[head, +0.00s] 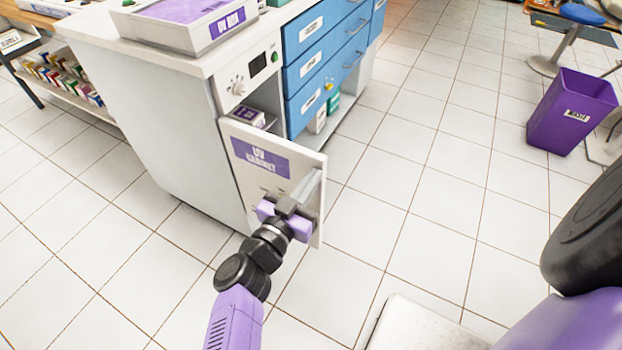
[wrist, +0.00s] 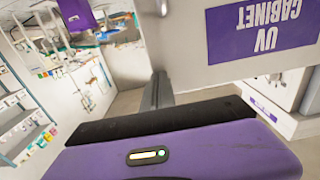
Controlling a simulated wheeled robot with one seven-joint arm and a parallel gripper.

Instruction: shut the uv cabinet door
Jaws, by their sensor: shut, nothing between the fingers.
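The UV cabinet door (head: 272,172) is a white panel with a purple "UV CABINET" label, standing open from the left front of the white cabinet (head: 150,120). Its label shows upside down in the wrist view (wrist: 262,27). The cabinet's opening (head: 262,105) shows above the door, with a small labelled box (head: 248,116) inside. My gripper (head: 312,185) is shut and empty. It is in front of the door's outer face, near the free right edge; I cannot tell whether it touches. The arm hides the door's lower part.
A control panel with a knob (head: 236,88) sits above the opening. Blue drawers (head: 318,50) stand to its right, with an open shelf below. A purple bin (head: 570,110) stands far right. The tiled floor (head: 400,170) between is clear.

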